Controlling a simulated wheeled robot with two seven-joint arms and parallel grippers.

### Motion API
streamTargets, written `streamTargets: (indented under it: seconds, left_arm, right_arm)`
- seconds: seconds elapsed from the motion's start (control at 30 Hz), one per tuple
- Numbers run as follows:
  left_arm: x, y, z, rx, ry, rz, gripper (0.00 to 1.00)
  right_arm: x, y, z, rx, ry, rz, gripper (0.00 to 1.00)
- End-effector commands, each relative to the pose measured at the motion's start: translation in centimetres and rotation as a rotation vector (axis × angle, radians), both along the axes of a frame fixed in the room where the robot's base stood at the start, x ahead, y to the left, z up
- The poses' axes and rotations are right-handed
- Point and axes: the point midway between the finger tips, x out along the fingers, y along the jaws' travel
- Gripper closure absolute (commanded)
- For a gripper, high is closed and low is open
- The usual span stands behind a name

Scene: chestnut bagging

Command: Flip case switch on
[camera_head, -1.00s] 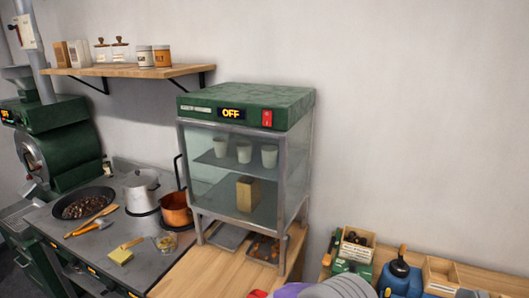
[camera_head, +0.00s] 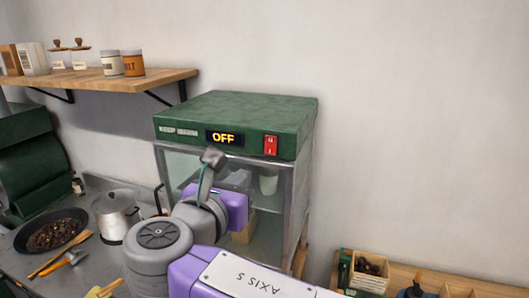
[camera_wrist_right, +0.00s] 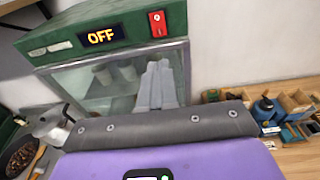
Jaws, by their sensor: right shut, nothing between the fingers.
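The green-topped glass case (camera_head: 235,115) stands in the middle of the head view. Its display (camera_head: 223,138) reads OFF. The red switch (camera_head: 271,146) sits on the front panel to the right of the display. My right gripper (camera_head: 213,157) is in front of the case, just below the display and left of the switch, apart from it. In the right wrist view the case (camera_wrist_right: 100,25) and switch (camera_wrist_right: 158,23) show above my shut, empty fingers (camera_wrist_right: 158,66). My left gripper is in no view.
Cups and a box stand inside the case, partly hidden by my arm. A wooden shelf (camera_head: 110,82) with jars is at upper left. A pan of chestnuts (camera_head: 52,231) and a pot (camera_head: 116,215) are on the stove at left. Wooden boxes (camera_head: 370,270) stand at lower right.

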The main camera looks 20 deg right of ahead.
Motion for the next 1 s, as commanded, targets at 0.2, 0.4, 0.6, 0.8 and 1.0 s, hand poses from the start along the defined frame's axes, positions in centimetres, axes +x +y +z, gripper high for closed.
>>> streamTargets:
  seconds: [0.2, 0.4, 0.6, 0.8, 1.0]
  left_arm:
    - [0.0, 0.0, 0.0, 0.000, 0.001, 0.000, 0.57]
    - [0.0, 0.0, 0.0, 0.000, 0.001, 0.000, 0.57]
    - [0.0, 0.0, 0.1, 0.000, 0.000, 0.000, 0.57]
    - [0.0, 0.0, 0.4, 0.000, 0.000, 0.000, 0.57]
    - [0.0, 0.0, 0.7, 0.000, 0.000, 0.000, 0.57]
  right_arm:
    - [0.0, 0.0, 0.0, 0.000, 0.000, -0.001, 1.00]
    - [0.6, -0.4, -0.2, 0.000, 0.001, -0.001, 1.00]
    - [3.4, -2.3, -0.5, 0.001, 0.002, -0.004, 1.00]
    - [7.0, -4.7, -1.1, 0.000, 0.002, -0.004, 1.00]
    - [9.9, -6.7, -1.5, 0.000, 0.002, -0.003, 1.00]
